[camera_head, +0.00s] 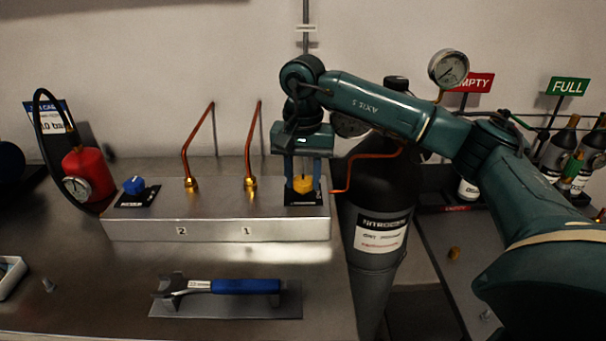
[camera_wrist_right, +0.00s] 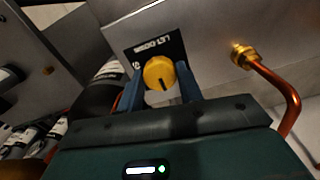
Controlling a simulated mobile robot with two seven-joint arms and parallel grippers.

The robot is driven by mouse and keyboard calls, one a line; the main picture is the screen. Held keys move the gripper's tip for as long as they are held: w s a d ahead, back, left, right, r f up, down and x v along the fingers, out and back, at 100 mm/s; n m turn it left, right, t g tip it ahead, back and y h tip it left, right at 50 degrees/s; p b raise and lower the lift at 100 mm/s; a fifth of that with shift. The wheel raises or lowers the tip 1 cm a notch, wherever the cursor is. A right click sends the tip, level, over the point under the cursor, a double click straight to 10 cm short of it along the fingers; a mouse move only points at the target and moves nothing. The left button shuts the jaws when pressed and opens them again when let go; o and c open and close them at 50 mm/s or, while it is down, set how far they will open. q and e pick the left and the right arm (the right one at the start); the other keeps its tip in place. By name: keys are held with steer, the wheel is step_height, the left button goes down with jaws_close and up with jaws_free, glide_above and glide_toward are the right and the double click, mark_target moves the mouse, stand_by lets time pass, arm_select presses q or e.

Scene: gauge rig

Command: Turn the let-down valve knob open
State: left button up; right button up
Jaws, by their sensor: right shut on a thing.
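The let-down valve knob (camera_wrist_right: 159,74) is yellow with a dark pointer line, on a black plate (camera_wrist_right: 150,50) lettered "LET DOWN" in the right wrist view. In the head view the knob (camera_head: 303,184) sits at the right end of the silver manifold block (camera_head: 215,230). My right gripper (camera_head: 303,180) reaches down from above, its blue fingers on either side of the knob, shut on it. In the right wrist view the fingers (camera_wrist_right: 160,88) flank the knob. Parts of the knob are hidden by the fingers. My left gripper is not in view.
A blue knob (camera_head: 134,185) is at the block's left end. Copper pipes (camera_head: 196,145) rise behind the block. A blue-handled wrench (camera_head: 230,286) lies on a grey plate in front. A black nitrogen cylinder (camera_head: 372,190) stands right of the block. A red bottle with gauge (camera_head: 88,172) stands left.

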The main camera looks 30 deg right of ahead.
mark_target(303, 180)
steer(key=o, duration=1)
step_height(303, 180, up, 13)
steer(key=p, duration=0.1)
steer(key=shift+p, duration=0.3)
